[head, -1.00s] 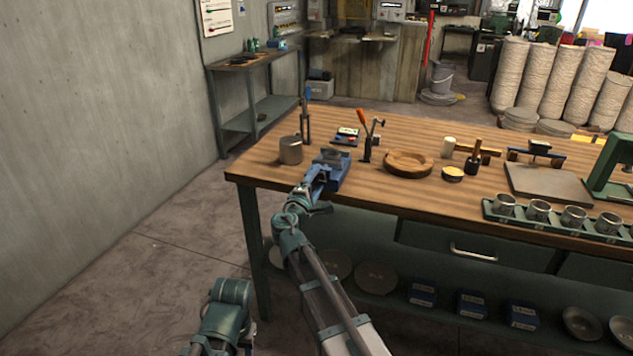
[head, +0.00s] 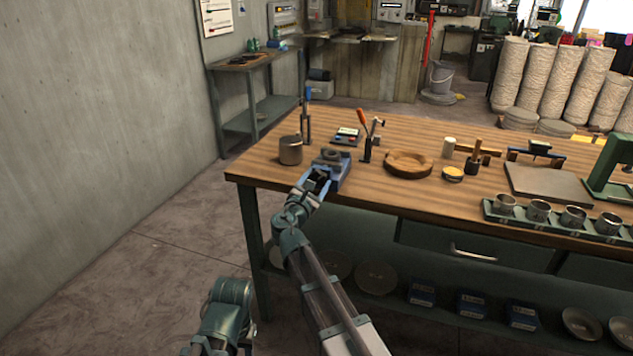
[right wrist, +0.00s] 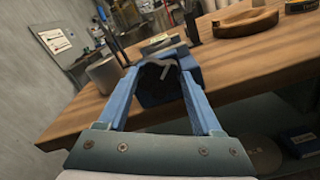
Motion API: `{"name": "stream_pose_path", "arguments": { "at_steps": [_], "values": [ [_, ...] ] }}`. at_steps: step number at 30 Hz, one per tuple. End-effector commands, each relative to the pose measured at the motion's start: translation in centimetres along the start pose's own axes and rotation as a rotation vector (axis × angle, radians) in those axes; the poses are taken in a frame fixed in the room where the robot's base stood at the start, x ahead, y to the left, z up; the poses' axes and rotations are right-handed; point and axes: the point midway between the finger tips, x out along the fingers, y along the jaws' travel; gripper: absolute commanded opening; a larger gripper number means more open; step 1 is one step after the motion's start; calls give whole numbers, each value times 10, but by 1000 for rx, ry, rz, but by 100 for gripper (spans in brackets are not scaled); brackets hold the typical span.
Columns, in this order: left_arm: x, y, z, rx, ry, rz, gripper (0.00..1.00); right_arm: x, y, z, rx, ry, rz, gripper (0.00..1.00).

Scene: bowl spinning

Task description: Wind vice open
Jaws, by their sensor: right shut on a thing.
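The blue vice (head: 342,172) with grey jaws stands at the near left edge of the wooden workbench (head: 420,190). My right gripper (head: 318,181) reaches in from below to the vice's front. In the right wrist view its two blue fingers (right wrist: 156,72) frame the vice's dark front, and a pale grey bar, seemingly the handle (right wrist: 165,69), shows between the fingertips. The gripper is shut on this handle; the exact contact is hard to make out. The jaw gap is too small to judge. My left arm shows at the lower left, without its gripper in clear view.
A grey metal cylinder (head: 290,151) stands just left of the vice. Several metal cups stand in a green tray (head: 525,220) farther right. Floor left of the bench is clear.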

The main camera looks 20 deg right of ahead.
Motion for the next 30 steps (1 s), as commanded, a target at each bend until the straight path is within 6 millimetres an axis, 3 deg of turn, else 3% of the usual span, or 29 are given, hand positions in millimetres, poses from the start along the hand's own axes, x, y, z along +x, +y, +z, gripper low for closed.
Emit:
{"name": "stream_pose_path", "arguments": {
  "at_steps": [18,30],
  "values": [
    [1,0,0,0,0,0,50,-2,-1,-1,-548,4,0,11],
    [1,0,0,0,0,0,50,-2,-1,-1,-753,4,0,11]
  ]
}}
